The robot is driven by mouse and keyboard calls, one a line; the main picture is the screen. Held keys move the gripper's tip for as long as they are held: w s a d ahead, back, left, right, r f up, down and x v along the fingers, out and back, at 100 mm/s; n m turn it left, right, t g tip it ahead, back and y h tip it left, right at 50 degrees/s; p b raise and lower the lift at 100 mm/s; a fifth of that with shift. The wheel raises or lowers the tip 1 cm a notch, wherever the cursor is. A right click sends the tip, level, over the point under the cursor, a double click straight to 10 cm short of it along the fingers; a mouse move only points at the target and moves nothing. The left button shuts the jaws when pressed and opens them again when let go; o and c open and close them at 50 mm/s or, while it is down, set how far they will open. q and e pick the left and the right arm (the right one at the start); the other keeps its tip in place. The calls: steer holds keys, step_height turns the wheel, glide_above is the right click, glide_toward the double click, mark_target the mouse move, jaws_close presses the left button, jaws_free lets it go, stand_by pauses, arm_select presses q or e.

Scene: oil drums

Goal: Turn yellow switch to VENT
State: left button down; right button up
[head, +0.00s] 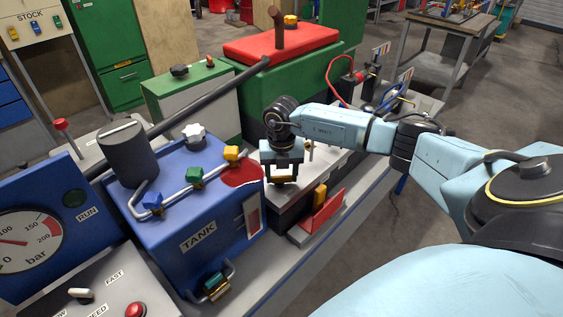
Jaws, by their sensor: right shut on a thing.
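My right gripper (284,174) points down over the dark-sided box to the right of the blue tank. It is shut on a small piece with a yellowish band, which looks like the yellow switch (284,180). The fingers hide most of this piece, so its setting cannot be told. I cannot read a VENT label. My left gripper is not in view.
A red plate with a yellow upright piece (320,196) stands right of the gripper. A long dark lever (215,95) slants behind. A gauge (25,243) is at left.

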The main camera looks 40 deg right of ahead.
mark_target(281, 177)
steer(key=m+p, duration=0.1)
steer(key=m, duration=0.1)
steer(key=m+p, duration=0.2)
steer(key=m, duration=0.1)
steer(key=shift+a+r+m+p, duration=0.15)
steer(key=shift+m+p, duration=1.4)
steer(key=shift+m, duration=0.65)
steer(key=o, duration=1)
step_height(281, 177, up, 13)
steer(key=shift+s+r, duration=0.1)
